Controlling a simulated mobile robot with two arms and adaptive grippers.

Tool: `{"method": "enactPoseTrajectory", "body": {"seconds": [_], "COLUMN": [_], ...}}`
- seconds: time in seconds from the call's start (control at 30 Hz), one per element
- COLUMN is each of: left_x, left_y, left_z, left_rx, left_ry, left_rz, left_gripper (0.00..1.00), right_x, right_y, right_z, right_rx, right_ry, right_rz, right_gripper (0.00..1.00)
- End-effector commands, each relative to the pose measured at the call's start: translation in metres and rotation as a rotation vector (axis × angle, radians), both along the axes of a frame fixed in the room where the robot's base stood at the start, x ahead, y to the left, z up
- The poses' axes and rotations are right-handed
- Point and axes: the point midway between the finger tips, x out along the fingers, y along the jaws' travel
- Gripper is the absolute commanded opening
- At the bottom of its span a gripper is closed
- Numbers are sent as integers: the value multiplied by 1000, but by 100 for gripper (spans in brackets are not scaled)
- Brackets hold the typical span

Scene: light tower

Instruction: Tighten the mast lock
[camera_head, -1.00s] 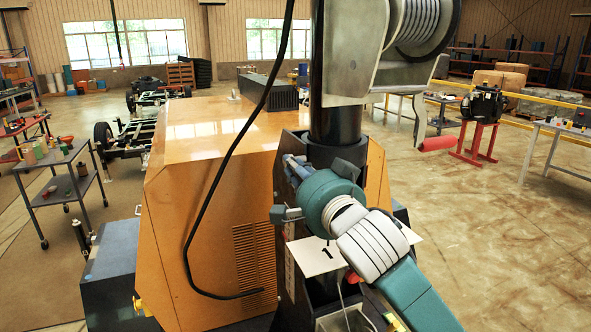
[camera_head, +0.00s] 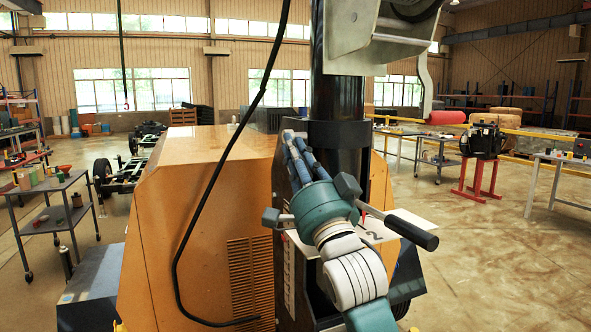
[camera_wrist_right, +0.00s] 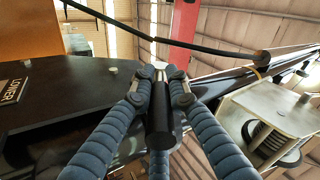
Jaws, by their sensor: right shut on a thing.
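The black mast (camera_head: 340,100) stands upright, with a dark collar (camera_head: 338,134) around it in front of the orange cabinet. My right gripper (camera_head: 297,140) reaches up beside the mast, just left of the collar. In the wrist view its ribbed fingers (camera_wrist_right: 162,76) are closed around a short black cylinder (camera_wrist_right: 160,120). I cannot tell for sure whether this is the mast lock. In the head view, the gripped piece is hidden by the fingers and the teal wrist. A black handle (camera_head: 413,233) sticks out to the right of the wrist. My left gripper is not in view.
The orange cabinet (camera_head: 205,200) fills the left middle, with a black cable (camera_head: 205,190) hanging before it. A white plate marked 2 (camera_head: 395,222) lies behind the wrist. A grey housing (camera_head: 365,40) overhangs the mast.

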Motion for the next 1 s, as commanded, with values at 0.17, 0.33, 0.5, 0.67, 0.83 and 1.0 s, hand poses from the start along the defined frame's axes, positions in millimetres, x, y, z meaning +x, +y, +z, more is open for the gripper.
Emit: {"method": "enactPoseTrajectory", "body": {"seconds": [0.17, 0.33, 0.5, 0.67, 0.83, 1.0], "left_x": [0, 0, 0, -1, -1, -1], "left_y": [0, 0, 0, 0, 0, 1], "left_z": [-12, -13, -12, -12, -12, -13], "left_rx": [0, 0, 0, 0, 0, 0], "left_ry": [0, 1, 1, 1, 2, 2], "left_rz": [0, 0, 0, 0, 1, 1], "left_gripper": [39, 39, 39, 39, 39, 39], "right_x": [-1, -2, -2, -2, -2, -2], "right_y": [-2, -2, -2, -2, -2, -1], "right_z": [5, 8, 9, 9, 9, 7], "right_rx": [18, 21, 22, 22, 23, 20], "right_ry": [-54, -69, -70, -70, -70, -66], "right_rz": [-2, -1, -1, -1, 0, 0], "right_gripper": [0, 0, 0, 20, 36, 36]}}
